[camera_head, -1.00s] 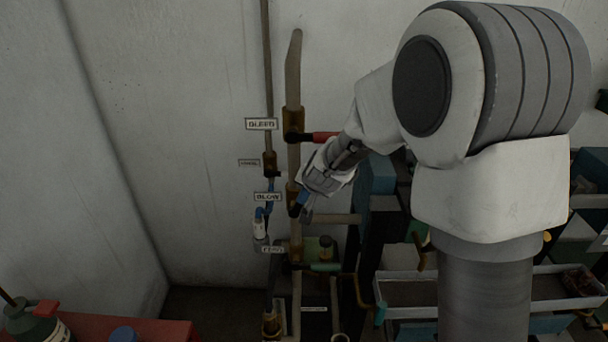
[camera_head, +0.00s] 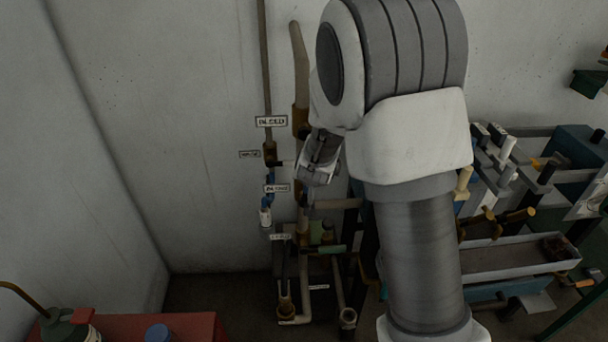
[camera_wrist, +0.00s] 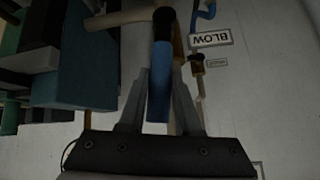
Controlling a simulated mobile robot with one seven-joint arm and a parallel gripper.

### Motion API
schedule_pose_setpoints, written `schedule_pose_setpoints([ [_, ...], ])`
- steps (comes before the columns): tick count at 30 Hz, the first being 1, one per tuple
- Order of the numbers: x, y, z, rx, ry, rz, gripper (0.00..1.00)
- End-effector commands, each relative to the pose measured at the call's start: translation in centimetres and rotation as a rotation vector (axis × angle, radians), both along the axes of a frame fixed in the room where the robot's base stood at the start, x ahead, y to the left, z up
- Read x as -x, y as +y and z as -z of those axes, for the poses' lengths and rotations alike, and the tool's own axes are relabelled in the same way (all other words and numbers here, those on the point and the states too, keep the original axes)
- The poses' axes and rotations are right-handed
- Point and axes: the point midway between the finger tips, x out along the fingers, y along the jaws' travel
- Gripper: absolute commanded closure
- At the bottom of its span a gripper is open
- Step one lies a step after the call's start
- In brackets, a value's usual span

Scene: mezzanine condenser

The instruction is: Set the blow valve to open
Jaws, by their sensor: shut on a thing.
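The blow valve's blue lever handle (camera_wrist: 159,85) shows in the wrist view, lying lengthwise between both fingers from its dark pivot (camera_wrist: 164,20). My gripper (camera_wrist: 160,98) is shut on it. The BLOW label (camera_wrist: 211,39) is upside down beside it there. In the head view the BLOW label (camera_head: 277,188) is on the wall left of the thick vertical pipe (camera_head: 300,70). My gripper (camera_head: 311,194) points down at that pipe. It hides most of the blue handle there, so I cannot tell its exact angle.
The BLEED label (camera_head: 271,121) is above, its red lever hidden behind my arm. A green lever (camera_head: 328,248) is below on the same pipe. A long tray (camera_head: 520,258) and a cluttered bench are at the right. A red surface (camera_head: 150,328) is at the lower left.

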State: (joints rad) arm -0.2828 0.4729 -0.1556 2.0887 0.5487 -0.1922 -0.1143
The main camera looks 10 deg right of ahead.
Motion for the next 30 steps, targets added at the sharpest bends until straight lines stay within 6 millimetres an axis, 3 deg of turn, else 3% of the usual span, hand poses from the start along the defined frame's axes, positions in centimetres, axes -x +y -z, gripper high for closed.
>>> schedule_pose_setpoints([
  [19, -0.02, -0.37, 0.0, 0.014, 0.0, -0.003, 1.0],
  [20, -0.02, -0.37, 0.0, 0.014, 0.0, -0.003, 0.62],
  [24, -0.01, -0.39, 0.0, 0.015, 0.001, -0.002, 0.38],
  [30, 0.0, -0.42, 0.0, 0.014, 0.001, -0.002, 0.38],
])
